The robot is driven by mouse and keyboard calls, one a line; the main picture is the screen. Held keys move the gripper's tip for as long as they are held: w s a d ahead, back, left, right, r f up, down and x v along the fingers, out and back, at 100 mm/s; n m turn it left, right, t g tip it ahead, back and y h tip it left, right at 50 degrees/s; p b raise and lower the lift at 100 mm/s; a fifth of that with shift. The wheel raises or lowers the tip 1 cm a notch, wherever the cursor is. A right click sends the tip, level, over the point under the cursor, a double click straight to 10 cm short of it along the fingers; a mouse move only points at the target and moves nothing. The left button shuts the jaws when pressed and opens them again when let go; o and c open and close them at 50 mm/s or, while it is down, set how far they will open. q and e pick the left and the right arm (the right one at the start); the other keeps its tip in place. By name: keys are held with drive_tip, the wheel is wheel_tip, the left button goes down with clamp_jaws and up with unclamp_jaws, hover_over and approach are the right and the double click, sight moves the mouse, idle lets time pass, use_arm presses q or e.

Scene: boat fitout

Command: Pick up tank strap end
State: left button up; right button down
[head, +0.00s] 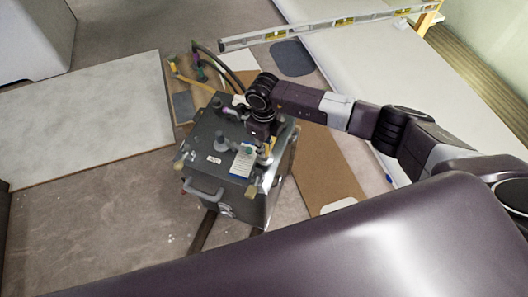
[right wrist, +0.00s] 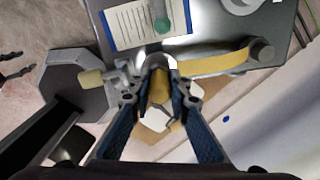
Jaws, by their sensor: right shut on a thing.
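The grey metal tank (head: 205,150) stands on the floor in the head view, with short yellow strap ends at its upper corners. My right gripper (head: 266,146) is over the tank's right side, its fingertips hard to make out there. In the right wrist view, my right gripper (right wrist: 160,88) is shut on a tank strap end (right wrist: 160,100), a yellow piece between its fingers. A curved yellow strap (right wrist: 215,64) runs beside it to a round grey post. Another yellow end (right wrist: 91,78) is to the left, apart from the fingers. My left gripper is not in view.
A labelled sheet (head: 243,161) lies on the tank top, with hoses (head: 208,52) behind it. A pale board (head: 90,115) lies on the floor at left, a brown board (head: 325,170) at right. A long level (head: 320,27) rests at the back. Bare floor lies front left.

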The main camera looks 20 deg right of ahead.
wheel_tip(320, 180, up, 16)
drive_tip(key=b, duration=0.1)
drive_tip(key=shift+b, duration=0.4)
